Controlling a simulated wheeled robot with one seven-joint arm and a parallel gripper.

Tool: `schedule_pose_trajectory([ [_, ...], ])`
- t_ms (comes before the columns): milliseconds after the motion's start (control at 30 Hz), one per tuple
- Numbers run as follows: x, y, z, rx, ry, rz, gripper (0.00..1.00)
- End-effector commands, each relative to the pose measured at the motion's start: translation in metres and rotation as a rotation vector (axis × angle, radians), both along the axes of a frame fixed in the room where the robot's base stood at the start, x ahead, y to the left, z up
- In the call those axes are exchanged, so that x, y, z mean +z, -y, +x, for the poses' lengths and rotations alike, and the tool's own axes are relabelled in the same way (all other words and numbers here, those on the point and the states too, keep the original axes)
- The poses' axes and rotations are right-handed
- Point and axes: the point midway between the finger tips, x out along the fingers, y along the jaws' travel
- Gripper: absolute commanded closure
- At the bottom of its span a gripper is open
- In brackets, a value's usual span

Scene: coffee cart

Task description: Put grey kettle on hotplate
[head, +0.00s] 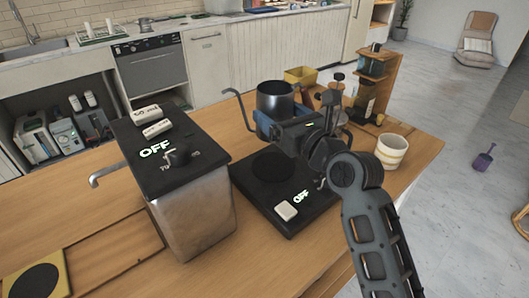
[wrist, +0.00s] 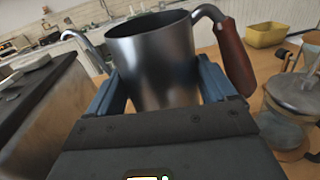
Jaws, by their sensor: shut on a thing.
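The grey kettle (head: 275,101) is a metal pot with a thin curved spout on its left and a brown handle on its right; it also shows in the wrist view (wrist: 155,65). My gripper (head: 266,122) is shut on the kettle's body, with one blue finger on each side, in the wrist view (wrist: 160,90) as well. The kettle looks upright. The hotplate (head: 255,203) is a black slab with a dark round plate and a glowing OFF label. It lies in front of the kettle in the head view. The kettle's underside is hidden, so its height is unclear.
A steel boiler box (head: 193,220) with a black OFF top stands left of the hotplate. A striped cup (head: 391,152) stands at right. A yellow bin (head: 300,75) and a wooden rack (head: 375,85) are behind. Bare wooden counter (head: 110,198) shows at left.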

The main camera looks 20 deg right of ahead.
Motion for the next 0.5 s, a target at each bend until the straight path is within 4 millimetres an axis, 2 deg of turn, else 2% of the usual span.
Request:
schedule_pose_trajectory([
  [200,-0.039,0.0,0.0,0.0,-0.003,0.001,0.66],
  [300,-0.052,0.0,0.0,-0.001,-0.001,0.002,0.66],
  [500,-0.063,0.0,0.0,-0.001,0.002,0.001,0.66],
])
